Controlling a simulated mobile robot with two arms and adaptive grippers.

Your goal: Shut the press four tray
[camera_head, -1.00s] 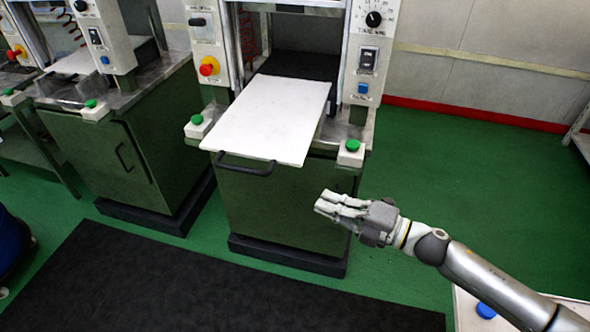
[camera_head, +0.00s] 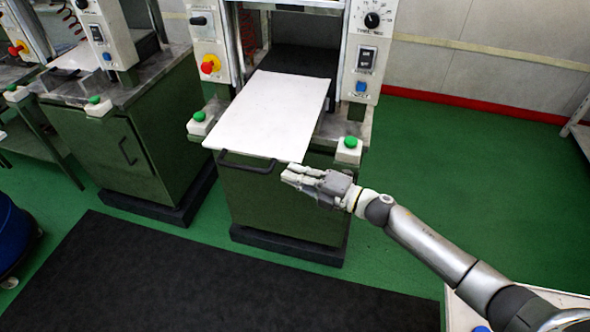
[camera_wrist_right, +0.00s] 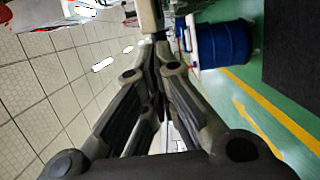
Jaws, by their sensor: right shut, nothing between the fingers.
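The white press tray (camera_head: 270,112) is pulled out of the press (camera_head: 290,200) in the middle of the head view. Its front edge juts past the green cabinet. A black handle (camera_head: 246,163) is on its front edge. My right gripper (camera_head: 286,174) is shut and empty, just right of the handle and close in front of the tray's near right corner. I cannot tell its exact gap to the handle. In the right wrist view the fingers (camera_wrist_right: 158,55) are closed together. The tray does not show clearly there. My left gripper is not in view.
A second press (camera_head: 130,150) stands to the left. Green buttons flank the tray, one at the right (camera_head: 350,143). A black mat (camera_head: 200,285) lies on the green floor. A blue drum (camera_head: 12,235) is at the left edge. Free floor lies to the right.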

